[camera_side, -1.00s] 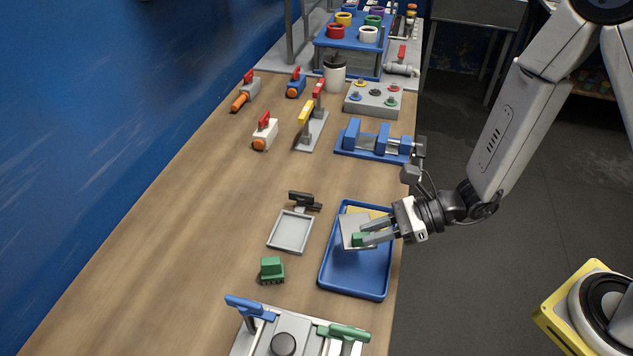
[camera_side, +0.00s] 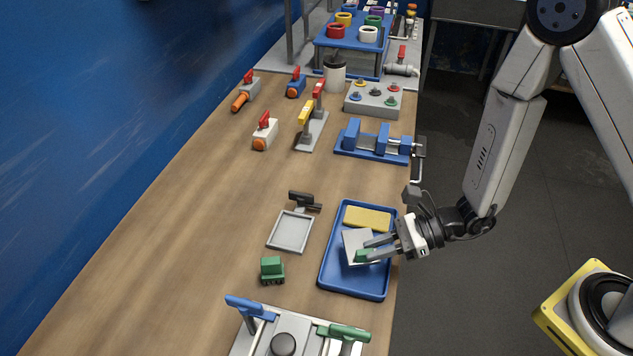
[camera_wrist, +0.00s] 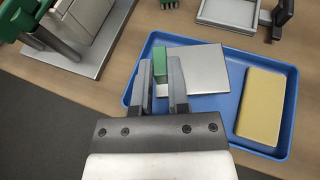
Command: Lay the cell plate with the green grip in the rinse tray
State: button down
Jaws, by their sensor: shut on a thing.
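My gripper (camera_side: 372,249) is shut on the green grip (camera_side: 361,255) of the cell plate (camera_side: 356,240). The plate is a flat grey square, lying about level over the floor of the blue rinse tray (camera_side: 350,284). In the wrist view the fingers (camera_wrist: 163,80) close on the green grip (camera_wrist: 159,62), with the plate (camera_wrist: 206,68) reaching out to the right of it. The plate is within the tray's rim (camera_wrist: 290,130) in the side view. I cannot tell whether its underside touches the tray floor.
A yellow block (camera_side: 367,218) lies in the tray's far end, beside the plate. A grey framed plate with a black handle (camera_side: 291,231) and a green block (camera_side: 272,269) are left of the tray. A stand with blue and green handles (camera_side: 285,343) is in front.

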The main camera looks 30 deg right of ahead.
aim_at(375, 262)
jog(key=shift+f, duration=0.1)
jog(key=shift+f, duration=1.95)
jog(key=shift+f, duration=0.2)
jog(key=c, duration=0.6)
grip_release()
jog(key=shift+r, duration=0.15)
jog(key=shift+d+r, duration=0.1)
jog(key=shift+v, duration=5.9)
jog(key=shift+s, duration=0.1)
